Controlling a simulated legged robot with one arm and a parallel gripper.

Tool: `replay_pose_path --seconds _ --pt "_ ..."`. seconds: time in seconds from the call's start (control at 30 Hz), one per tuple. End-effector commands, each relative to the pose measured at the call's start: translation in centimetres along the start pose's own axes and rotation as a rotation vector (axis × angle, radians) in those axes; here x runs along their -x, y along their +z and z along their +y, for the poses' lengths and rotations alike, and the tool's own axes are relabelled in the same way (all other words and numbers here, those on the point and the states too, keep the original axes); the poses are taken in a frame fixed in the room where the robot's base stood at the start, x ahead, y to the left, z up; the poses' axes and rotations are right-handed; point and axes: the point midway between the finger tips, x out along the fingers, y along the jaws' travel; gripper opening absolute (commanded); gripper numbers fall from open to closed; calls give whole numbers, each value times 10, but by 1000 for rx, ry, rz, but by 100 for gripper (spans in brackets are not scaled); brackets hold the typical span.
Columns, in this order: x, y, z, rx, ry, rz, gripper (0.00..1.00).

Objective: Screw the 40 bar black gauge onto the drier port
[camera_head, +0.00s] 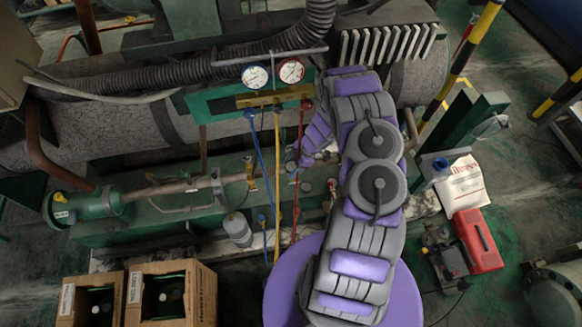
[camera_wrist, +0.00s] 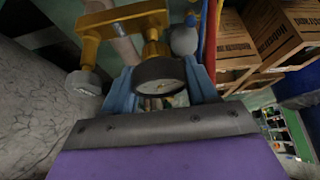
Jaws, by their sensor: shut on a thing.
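In the wrist view, a round gauge (camera_wrist: 162,72) with a black rim and a pale dial sits between the blue fingers of my gripper (camera_wrist: 162,88). My gripper is shut on it; the dial's marks are too small to read. A yellow fitting (camera_wrist: 122,24) with a grey knob stands just beyond the gauge. I cannot tell whether the gauge touches it or is threaded onto it. In the head view, my gripper (camera_head: 292,165) is low beside the pipework, and the gauge cannot be made out there. A yellow valve (camera_head: 250,172) on the pipe is to its left; the drier port is not clearly identifiable.
A manifold with two white gauges (camera_head: 255,77) (camera_head: 291,71) hangs above, with blue, yellow and red hoses running down near my gripper. A green cylinder (camera_head: 100,206) is at left. Cardboard boxes (camera_head: 198,292) stand at lower left. A red toolbox (camera_head: 478,240) is on the floor at right.

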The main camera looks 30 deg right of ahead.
Motion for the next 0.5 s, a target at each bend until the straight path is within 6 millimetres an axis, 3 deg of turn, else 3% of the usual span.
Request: replay_pose_path --seconds 0.5 --pt "-3 0 0 -1 1 -1 24"
